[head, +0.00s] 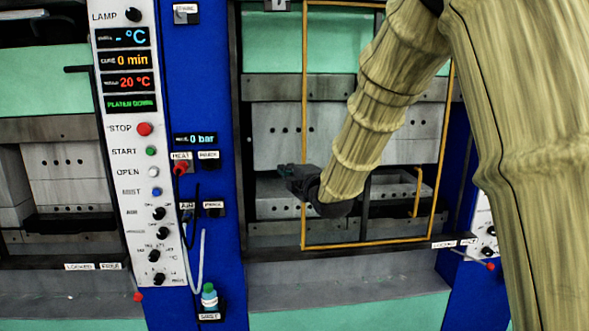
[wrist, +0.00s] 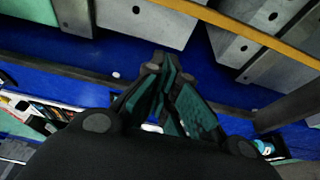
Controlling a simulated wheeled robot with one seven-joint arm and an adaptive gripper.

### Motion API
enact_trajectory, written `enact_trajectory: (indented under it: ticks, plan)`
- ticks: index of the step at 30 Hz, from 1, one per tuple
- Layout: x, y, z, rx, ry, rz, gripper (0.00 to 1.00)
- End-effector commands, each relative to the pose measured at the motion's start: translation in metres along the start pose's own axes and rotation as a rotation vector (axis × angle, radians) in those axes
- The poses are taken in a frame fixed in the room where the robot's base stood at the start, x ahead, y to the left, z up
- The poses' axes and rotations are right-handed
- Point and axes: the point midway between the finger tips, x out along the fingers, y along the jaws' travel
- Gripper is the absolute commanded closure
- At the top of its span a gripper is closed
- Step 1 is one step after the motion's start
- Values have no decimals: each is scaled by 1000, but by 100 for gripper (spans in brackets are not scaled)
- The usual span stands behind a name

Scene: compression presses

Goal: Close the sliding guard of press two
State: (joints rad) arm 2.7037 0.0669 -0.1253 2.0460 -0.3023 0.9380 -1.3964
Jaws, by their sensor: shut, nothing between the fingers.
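The sliding guard (head: 304,100) is a thin yellow frame in front of the right-hand press (head: 268,125). Its left upright stands right of the press's left side post, leaving a strip of the opening uncovered. A yellow bar handle (head: 418,192) sits at the guard's lower right. In the wrist view a yellow bar of the guard (wrist: 250,33) crosses the upper right. My gripper (head: 292,178) is shut and empty near the guard's left upright; contact is unclear. The fingers also show in the wrist view (wrist: 163,75). My arm hides part of the guard. No press number is readable.
A white control panel (head: 128,190) with buttons and knobs is on the left, beside a blue column (head: 205,60) with a hanging hose. A red-knobbed lever (head: 490,266) is at lower right, near LOCKED and FREE labels (head: 445,244). A bottle (head: 209,297) stands at the column's foot.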

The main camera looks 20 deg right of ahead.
Motion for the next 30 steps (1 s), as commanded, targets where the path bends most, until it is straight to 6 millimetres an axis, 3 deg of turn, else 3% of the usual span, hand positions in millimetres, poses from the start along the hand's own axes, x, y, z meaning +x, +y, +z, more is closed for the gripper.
enact_trajectory:
  ticks: [10, 19, 30]
  plan:
    - [47, 3, 1, 2, 0, 1, 100]
    - [36, 2, 28, 3, -1, 0, 100]
    - [32, 0, 38, 0, 1, 0, 100]
